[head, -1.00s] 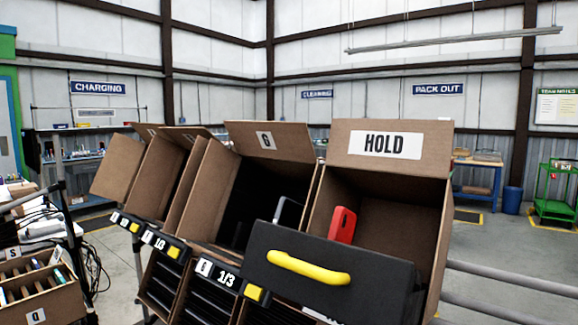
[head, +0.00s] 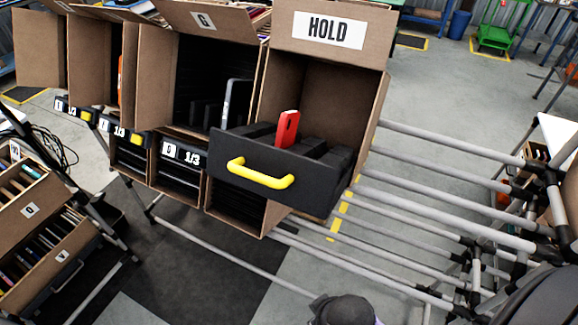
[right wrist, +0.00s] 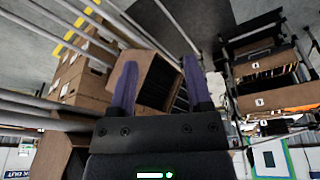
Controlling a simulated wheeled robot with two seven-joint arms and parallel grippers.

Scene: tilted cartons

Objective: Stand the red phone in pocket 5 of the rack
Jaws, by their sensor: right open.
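The red phone (head: 287,127) stands tilted among black dividers (head: 313,148), behind the black front (head: 270,168) with a yellow handle, at the mouth of the HOLD carton. Its lower part is hidden. I cannot tell whether these dividers are the task's rack, and no pocket number is readable. My right gripper (right wrist: 158,85) shows in the right wrist view with two purple fingers spread and nothing between them; an open carton lies beyond. A dark rounded part of mine shows at the bottom of the head view. My left gripper is not identifiable in either view.
The HOLD carton (head: 330,75) tilts forward beside carton G (head: 200,60), which holds a grey phone (head: 235,103). Grey tube rails (head: 440,195) run to the right. File cartons (head: 35,212) stand at lower left. Floor shows below the cartons.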

